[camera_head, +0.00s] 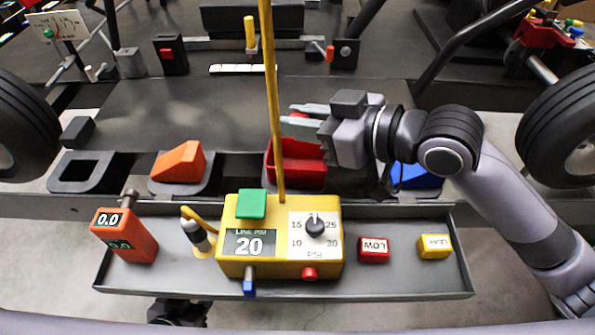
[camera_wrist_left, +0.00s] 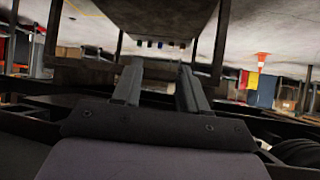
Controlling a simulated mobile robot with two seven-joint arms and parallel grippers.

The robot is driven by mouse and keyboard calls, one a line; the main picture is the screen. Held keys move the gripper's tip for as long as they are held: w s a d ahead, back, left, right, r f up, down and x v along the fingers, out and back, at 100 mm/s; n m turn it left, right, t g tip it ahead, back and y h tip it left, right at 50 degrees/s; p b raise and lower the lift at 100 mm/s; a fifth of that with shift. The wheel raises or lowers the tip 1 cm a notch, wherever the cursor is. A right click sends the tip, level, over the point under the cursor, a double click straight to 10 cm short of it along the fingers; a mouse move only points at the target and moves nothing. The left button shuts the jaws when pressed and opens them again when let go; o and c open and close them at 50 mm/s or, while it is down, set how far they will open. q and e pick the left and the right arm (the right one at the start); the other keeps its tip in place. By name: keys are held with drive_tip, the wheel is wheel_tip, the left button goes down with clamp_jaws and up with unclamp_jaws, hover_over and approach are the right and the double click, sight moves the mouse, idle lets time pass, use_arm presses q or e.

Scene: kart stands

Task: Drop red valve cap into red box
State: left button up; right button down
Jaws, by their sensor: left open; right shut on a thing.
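My right gripper (camera_head: 302,116) is shut on the red valve cap (camera_head: 298,115). Only a small bit of red shows between the fingers, and the rest is hidden. The fingers point left, above and just behind the open red box (camera_head: 297,177), as seen in the head view.
A thin yellow pole (camera_head: 271,90) rises close to the right gripper's fingertips. The tray (camera_head: 400,285) holds a yellow gauge box (camera_head: 232,268) and an orange meter (camera_head: 138,243). A blue box (camera_head: 415,177) is partly behind my right arm. Tyres stand at both sides.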

wheel_tip(320, 180, down, 2)
drive_tip(key=shift+f+b, duration=0.25)
drive_tip(key=shift+b, duration=0.8)
drive_tip(key=c, duration=0.9)
unclamp_jaws()
drive_tip(key=shift+c, duration=0.2)
drive_tip(key=v, duration=0.7)
drive_tip(key=shift+d, duration=0.1)
